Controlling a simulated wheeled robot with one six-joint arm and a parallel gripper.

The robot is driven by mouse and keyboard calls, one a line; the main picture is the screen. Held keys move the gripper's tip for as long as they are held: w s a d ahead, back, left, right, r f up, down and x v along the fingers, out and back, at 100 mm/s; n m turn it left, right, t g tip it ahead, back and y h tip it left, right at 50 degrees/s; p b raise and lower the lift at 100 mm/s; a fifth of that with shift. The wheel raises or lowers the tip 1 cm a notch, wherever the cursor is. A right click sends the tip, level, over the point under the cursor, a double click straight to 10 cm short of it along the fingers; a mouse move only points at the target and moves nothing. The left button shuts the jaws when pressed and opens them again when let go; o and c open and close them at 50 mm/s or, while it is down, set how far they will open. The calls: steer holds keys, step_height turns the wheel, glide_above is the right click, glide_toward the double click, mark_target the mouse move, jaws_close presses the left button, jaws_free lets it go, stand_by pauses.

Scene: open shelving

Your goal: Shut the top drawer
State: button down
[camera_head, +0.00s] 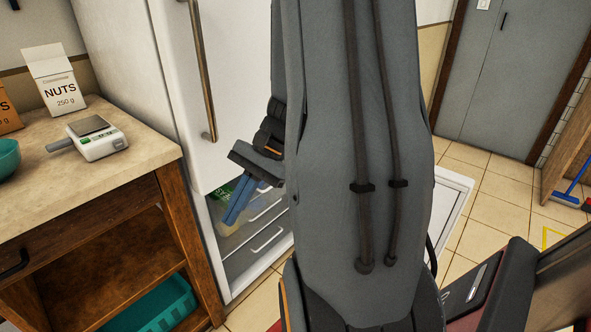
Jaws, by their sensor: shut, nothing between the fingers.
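The open lower compartment of a white fridge-freezer (120,50) holds drawers with pale handles. The top drawer (262,211) is partly hidden behind my gripper and arm, and something green and yellow shows in or near it. I cannot tell how far it stands out. A lower drawer (262,252) with its own handle is below. My gripper (232,216) points down and left in front of the compartment, its blue fingers shut and empty. Whether the fingers touch the drawer cannot be told.
My arm covers the middle of the view. The open white lower door (458,195) shows right of it. A wooden counter (150,155) at the left bears a scale (97,138), a nuts box (60,88) and a teal bowl (8,158).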

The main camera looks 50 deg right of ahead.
steer(key=w+d+f+m+t+y+b, duration=0.2)
steer(key=w+d+f+m+t, duration=0.25)
steer(key=d+m, duration=0.2)
steer(key=m+t+h+b, duration=0.4)
steer(key=m+t+h, duration=0.4)
steer(key=m+t, duration=0.55)
glide_toward(288, 160)
steer(key=shift+m+g+h, duration=0.3)
steer(key=shift+m+h, duration=0.1)
steer(key=shift+m, duration=0.1)
steer(key=w, duration=0.2)
steer(key=w+b, duration=0.1)
steer(key=w, duration=0.1)
steer(key=w+a, duration=0.1)
steer(key=w, duration=0.1)
steer(key=shift+w+r, duration=0.2)
steer(key=shift+r, duration=0.15)
